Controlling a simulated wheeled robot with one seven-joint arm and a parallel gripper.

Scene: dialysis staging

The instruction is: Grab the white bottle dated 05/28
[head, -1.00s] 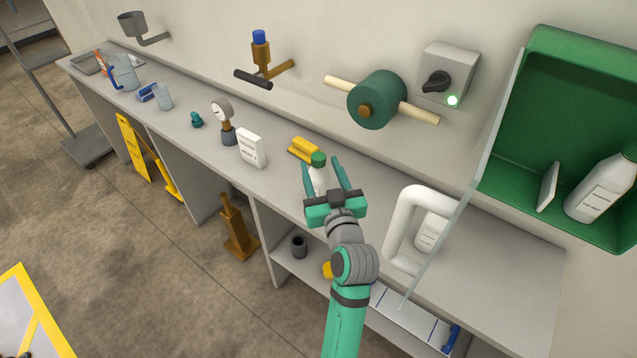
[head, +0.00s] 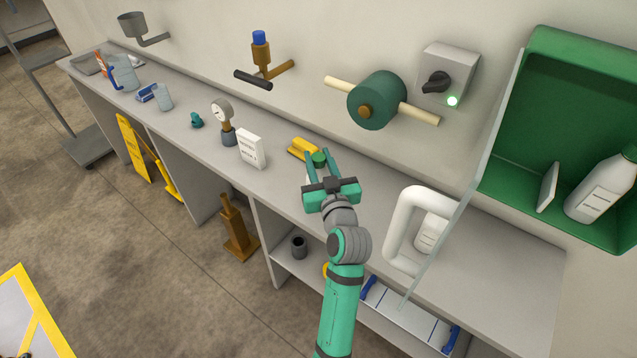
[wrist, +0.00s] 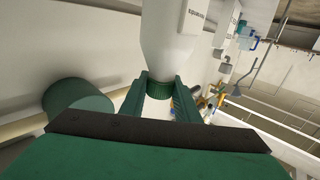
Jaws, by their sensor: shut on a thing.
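A white bottle with a green cap (head: 319,159) stands on the grey counter, its body mostly hidden behind my gripper in the head view. My gripper (head: 318,158) is shut on this bottle at its cap and neck. In the wrist view the white bottle (wrist: 168,45) fills the top centre, with its green cap between the two green fingers. Part of a label shows at its right edge; no date can be read.
A yellow stapler-like object (head: 301,148) lies close behind the bottle. The white loop handle (head: 398,228) and a clear panel stand to the right. A green drum (head: 376,100) projects from the wall.

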